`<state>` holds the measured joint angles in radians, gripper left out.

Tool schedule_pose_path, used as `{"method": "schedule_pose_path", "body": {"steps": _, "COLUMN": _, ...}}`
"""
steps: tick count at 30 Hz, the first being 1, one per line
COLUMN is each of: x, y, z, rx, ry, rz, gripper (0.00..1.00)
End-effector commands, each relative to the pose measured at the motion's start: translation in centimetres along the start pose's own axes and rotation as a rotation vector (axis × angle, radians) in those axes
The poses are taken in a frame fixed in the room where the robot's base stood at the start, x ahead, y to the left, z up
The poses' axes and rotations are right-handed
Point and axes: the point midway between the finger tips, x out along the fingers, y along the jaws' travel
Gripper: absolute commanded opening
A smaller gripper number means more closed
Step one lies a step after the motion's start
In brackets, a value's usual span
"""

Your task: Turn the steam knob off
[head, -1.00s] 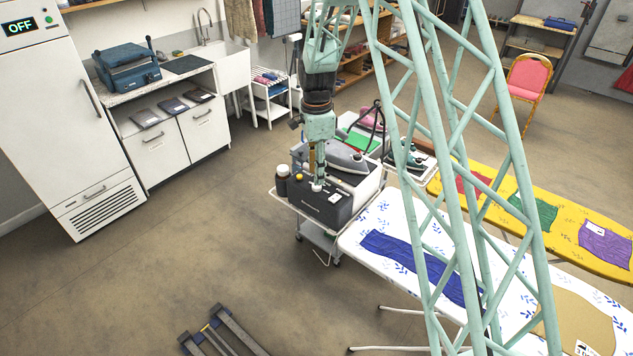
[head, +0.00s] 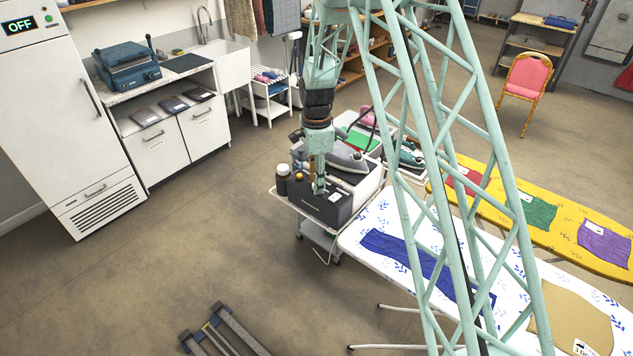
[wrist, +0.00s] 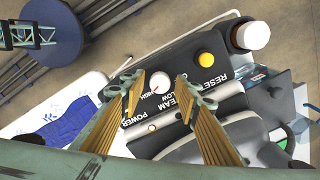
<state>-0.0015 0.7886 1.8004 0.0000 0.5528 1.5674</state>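The steam knob (wrist: 160,82) is a round white dial with a red pointer mark, on the dark panel of the steam station (wrist: 228,92). In the wrist view the word HIGH lies beside the pointer side; STEAM and LOW are printed nearby, partly covered. My gripper (wrist: 159,88) is open, with one fingertip on each side of the knob and visible gaps between. In the head view my gripper (head: 319,188) is over the top of the black station (head: 328,212), and the knob is hidden there. I cannot tell the fingertips' height relative to the knob.
A yellow reset button (wrist: 206,60) and a small pale power button (wrist: 152,127) flank the knob. A dark bottle with white cap (wrist: 254,37) stands beside the station. An iron (head: 347,158) sits behind it. The white ironing board (head: 361,238) is to the right.

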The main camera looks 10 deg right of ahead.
Motion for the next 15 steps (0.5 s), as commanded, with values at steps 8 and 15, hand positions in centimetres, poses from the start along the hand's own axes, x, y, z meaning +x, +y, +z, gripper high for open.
{"method": "schedule_pose_path", "body": {"steps": 8, "x": -0.02, "y": -0.01, "z": 0.0, "rx": 0.0, "ry": 0.0, "rz": 0.0, "gripper": 0.08}}
{"method": "schedule_pose_path", "body": {"steps": 15, "x": 0.01, "y": -0.01, "z": 0.0, "rx": -0.014, "ry": 0.0, "rz": 0.0, "gripper": 0.08}}
